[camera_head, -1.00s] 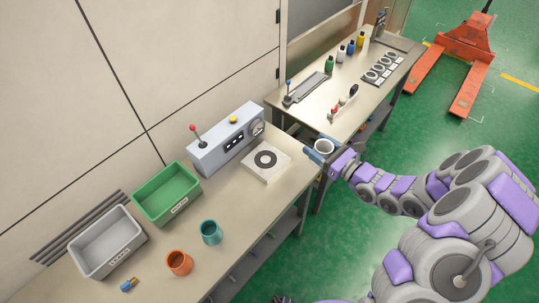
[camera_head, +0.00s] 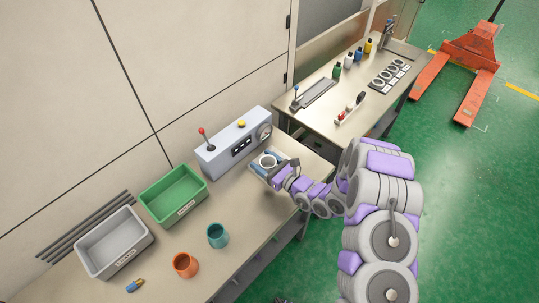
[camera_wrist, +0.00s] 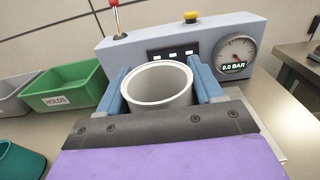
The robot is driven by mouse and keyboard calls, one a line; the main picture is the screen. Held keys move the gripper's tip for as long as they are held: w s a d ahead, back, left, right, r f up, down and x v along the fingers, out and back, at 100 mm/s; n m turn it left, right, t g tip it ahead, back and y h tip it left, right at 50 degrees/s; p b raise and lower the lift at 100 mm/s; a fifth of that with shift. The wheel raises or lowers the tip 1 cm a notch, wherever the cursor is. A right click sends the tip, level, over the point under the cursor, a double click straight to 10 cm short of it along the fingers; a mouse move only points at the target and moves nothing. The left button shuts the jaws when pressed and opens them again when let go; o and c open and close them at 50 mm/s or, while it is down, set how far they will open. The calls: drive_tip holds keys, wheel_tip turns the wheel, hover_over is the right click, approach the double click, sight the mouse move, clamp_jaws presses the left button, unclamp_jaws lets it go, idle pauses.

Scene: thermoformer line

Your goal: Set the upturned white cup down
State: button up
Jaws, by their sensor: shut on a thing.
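The white cup (camera_head: 267,161) is between the blue fingers of my gripper (camera_head: 269,164), above the near bench in front of the grey control box. In the wrist view the cup (camera_wrist: 157,84) shows its open mouth and rim facing up, with a blue finger (camera_wrist: 113,97) on each side. My gripper is shut on the cup. The pale square block with a dark ring is mostly hidden behind my gripper and cup; its pale edge shows at the right in the wrist view (camera_wrist: 265,130). I cannot tell whether the cup touches it.
The control box (camera_head: 235,143) with a red-knobbed lever and gauge stands close behind. Green bin (camera_head: 173,195), grey bin (camera_head: 114,243), teal cup (camera_head: 217,235) and orange cup (camera_head: 185,265) are to the left. A second bench (camera_head: 345,95) with bottles stands at the back right.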

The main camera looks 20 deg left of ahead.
drive_tip(key=w, duration=0.4)
drive_tip(key=w+a, duration=0.1)
drive_tip(key=w, duration=0.1)
drive_tip(key=shift+w+f+b, duration=0.15)
drive_tip(key=shift+f+b, duration=0.2)
drive_tip(key=shift+b, duration=0.05)
drive_tip(key=shift+w+d+r, duration=0.15)
drive_tip(key=shift+w+d, duration=0.2)
drive_tip(key=shift+d, duration=0.1)
drive_tip(key=shift+w, duration=0.25)
drive_tip(key=f, duration=0.2)
drive_tip(key=a+f+b, duration=0.1)
drive_tip(key=f, duration=0.1)
drive_tip(key=shift+a, duration=0.1)
drive_tip(key=shift+s+a, duration=0.1)
drive_tip(key=shift+a, duration=0.1)
drive_tip(key=shift+d, duration=0.4)
drive_tip(key=o, duration=0.7)
drive_tip(key=shift+d, duration=0.2)
drive_tip(key=o, duration=0.3)
drive_tip(key=shift+a, duration=0.15)
drive_tip(key=shift+a+f, duration=0.1)
drive_tip(key=shift+a, duration=0.2)
drive_tip(key=shift+d, duration=0.1)
drive_tip(key=p+v, duration=0.1)
drive_tip(key=v, duration=0.5)
drive_tip(key=p+v, duration=0.1)
drive_tip(key=v, duration=0.5)
drive_tip(key=shift+d+r, duration=0.1)
drive_tip(key=shift+r, duration=0.1)
